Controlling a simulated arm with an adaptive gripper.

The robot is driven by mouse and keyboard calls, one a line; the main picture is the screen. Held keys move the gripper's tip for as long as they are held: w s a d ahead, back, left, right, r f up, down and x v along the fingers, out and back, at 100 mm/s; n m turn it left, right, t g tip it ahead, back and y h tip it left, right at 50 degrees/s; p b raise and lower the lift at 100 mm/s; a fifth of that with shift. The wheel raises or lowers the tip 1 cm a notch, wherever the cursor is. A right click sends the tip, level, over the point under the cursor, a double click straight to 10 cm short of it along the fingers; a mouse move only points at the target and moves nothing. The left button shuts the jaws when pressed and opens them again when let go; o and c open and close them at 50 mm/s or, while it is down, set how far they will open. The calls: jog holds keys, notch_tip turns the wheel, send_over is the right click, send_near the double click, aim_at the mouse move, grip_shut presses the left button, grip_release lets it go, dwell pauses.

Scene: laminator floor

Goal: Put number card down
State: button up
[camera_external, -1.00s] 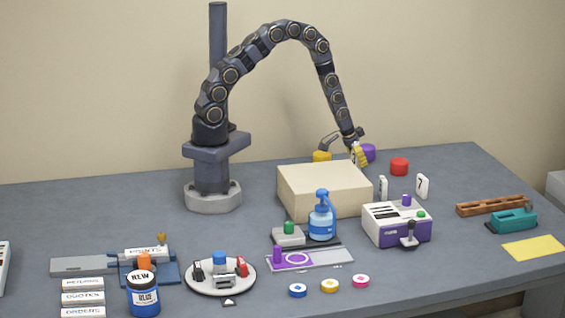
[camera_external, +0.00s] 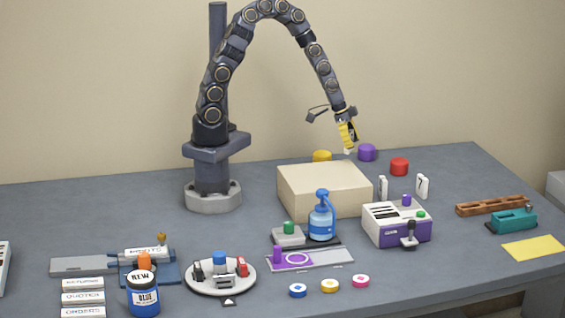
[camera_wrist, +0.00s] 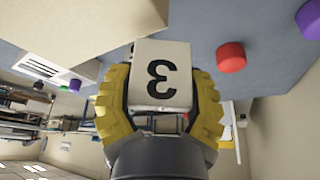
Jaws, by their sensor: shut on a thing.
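My gripper (camera_external: 349,136) is in the air above the back of the table, behind and above the beige box. In the wrist view, its two yellow ribbed fingers (camera_wrist: 160,105) are shut on a white number card (camera_wrist: 162,75) marked with a 3, which appears upside down there. In the external view the held card is mostly hidden by the fingers. Two other white number cards stand upright on the table behind the purple-and-white machine: one (camera_external: 383,188) whose mark is hard to read, and one (camera_external: 422,186) marked 7.
The beige box (camera_external: 320,192) stands below my gripper. Yellow (camera_external: 322,156), purple (camera_external: 367,152) and red (camera_external: 399,166) round pieces lie behind it. The purple-and-white machine (camera_external: 397,225) and blue pump bottle (camera_external: 321,220) stand in front. Table (camera_external: 455,175) right of the red piece is clear.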

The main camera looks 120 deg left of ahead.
aim_at(337, 180)
jog(key=d+r+m+h, duration=0.1)
jog(key=d+m, duration=0.2)
jog(key=d, duration=0.1)
jog(key=w+d+r+m+h, duration=0.1)
jog(key=d+m, duration=0.3)
jog(key=d, duration=0.1)
jog(key=w+d+m+g+h, duration=0.1)
jog(key=d+m, duration=0.2)
jog(key=d, duration=0.1)
jog(key=shift+d+r+m+h, duration=0.25)
jog(key=shift+r+m+h, duration=0.15)
jog(key=shift+d, duration=0.25)
jog(key=shift+f, duration=2.45)
jog(key=o, duration=1.2)
jog(key=shift+f, duration=0.15)
jog(key=shift+c, duration=0.2)
jog(key=shift+v, duration=2.15)
jog(key=c, duration=0.7)
